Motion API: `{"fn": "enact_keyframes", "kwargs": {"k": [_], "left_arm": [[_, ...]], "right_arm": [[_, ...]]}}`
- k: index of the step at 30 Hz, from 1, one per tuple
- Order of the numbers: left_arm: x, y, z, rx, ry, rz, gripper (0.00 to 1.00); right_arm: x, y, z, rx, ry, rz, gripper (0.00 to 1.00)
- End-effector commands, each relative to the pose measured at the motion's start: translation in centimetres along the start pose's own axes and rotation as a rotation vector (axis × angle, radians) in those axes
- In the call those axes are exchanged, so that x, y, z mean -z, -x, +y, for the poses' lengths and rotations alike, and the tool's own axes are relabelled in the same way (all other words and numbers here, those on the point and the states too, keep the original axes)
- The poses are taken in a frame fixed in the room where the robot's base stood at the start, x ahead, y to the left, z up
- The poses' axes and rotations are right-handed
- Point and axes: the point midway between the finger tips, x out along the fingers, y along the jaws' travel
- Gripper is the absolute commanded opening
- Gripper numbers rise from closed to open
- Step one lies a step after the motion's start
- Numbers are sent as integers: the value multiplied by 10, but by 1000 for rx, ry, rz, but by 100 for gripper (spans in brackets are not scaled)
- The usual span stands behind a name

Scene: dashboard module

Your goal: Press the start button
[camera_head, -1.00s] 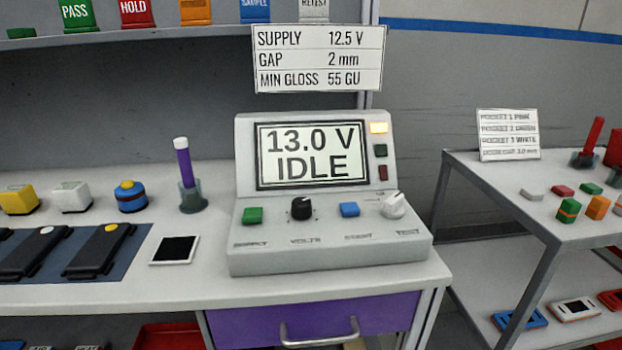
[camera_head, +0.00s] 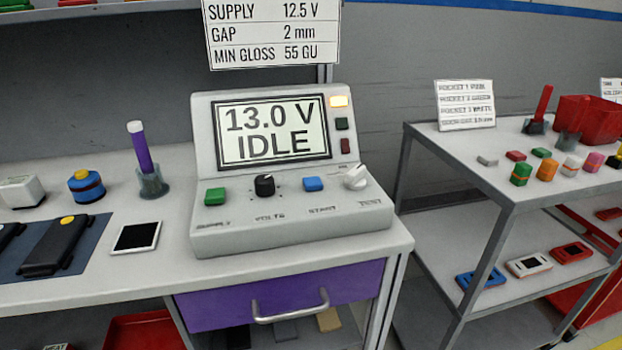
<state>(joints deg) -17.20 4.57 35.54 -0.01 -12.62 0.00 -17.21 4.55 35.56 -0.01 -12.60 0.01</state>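The blue start button (camera_head: 313,184) is on the sloped front of a grey control module (camera_head: 290,238), above the label START. To its left are a black volts knob (camera_head: 264,186) and a green supply button (camera_head: 215,197). To its right is a white test knob (camera_head: 355,177). The module's display (camera_head: 273,132) reads 13.0 V IDLE. Neither of my grippers shows in the head view.
A sign (camera_head: 273,34) above reads SUPPLY 12.5 V, GAP 2 mm, MIN GLOSS 55 GU. A purple tool (camera_head: 141,150) in a holder and a white-framed panel (camera_head: 136,237) are left of the module. A cart (camera_head: 440,150) with small blocks stands at the right.

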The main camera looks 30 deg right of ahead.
Motion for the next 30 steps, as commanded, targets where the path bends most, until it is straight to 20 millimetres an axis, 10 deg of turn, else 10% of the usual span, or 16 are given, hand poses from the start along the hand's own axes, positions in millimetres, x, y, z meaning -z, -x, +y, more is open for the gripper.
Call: {"fn": "enact_keyframes", "kwargs": {"k": [7, 30], "left_arm": [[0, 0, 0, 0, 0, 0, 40], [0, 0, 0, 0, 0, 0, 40]], "right_arm": [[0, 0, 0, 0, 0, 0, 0], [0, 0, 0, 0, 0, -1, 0]]}}
